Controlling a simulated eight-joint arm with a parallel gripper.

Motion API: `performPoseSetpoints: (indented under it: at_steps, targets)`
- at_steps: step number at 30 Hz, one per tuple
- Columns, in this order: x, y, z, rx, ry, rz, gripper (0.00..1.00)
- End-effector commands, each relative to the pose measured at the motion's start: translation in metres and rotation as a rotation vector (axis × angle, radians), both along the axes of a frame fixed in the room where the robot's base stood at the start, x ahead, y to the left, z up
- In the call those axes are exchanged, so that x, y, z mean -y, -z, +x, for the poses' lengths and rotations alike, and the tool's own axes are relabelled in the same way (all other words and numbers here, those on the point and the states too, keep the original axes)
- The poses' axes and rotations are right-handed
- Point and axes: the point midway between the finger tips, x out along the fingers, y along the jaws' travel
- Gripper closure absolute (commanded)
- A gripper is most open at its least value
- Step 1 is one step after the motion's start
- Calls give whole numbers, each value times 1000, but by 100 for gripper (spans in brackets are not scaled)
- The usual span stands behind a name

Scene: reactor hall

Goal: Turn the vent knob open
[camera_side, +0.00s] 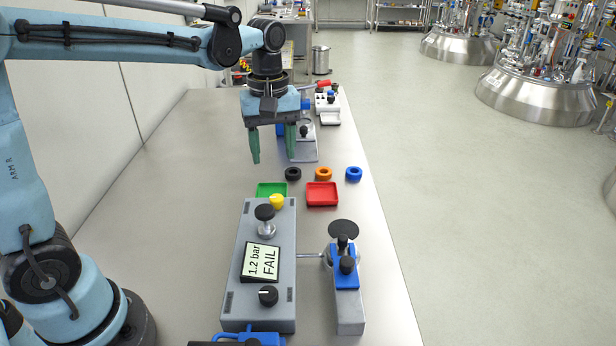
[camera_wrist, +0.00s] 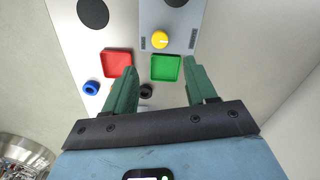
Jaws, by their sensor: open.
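A grey tester box (camera_side: 236,301) on the table has a display (camera_side: 262,262) reading "1.2 bar FAIL". A yellow knob (camera_side: 276,201) sits at its far end and also shows in the wrist view (camera_wrist: 160,40), with a pale mark on top. A black knob with a white mark (camera_side: 268,295) is at the near end. No label shows which knob is the vent. My gripper (camera_side: 273,158) is open and empty, above the table beyond the box. Its fingers also show in the wrist view (camera_wrist: 162,66), pointing towards the yellow knob, apart from it.
A green tray (camera_side: 265,187) and a red tray (camera_side: 322,201) lie beyond the box. Black (camera_side: 293,174), orange (camera_side: 323,174) and blue (camera_side: 353,174) rings lie farther back. A black-topped post (camera_side: 264,212) stands beside the yellow knob. A blue-and-grey clamp (camera_side: 347,300) stands right of the box.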

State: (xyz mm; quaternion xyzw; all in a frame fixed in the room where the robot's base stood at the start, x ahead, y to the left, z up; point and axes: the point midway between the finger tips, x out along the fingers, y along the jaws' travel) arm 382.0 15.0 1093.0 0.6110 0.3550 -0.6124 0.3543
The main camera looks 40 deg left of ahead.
Motion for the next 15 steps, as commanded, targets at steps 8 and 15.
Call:
performPoseSetpoints:
  at_steps: [8,15]
  targets:
    - [0,44,0,2,2,0,44]
    - [0,79,0,2,3,0,44]
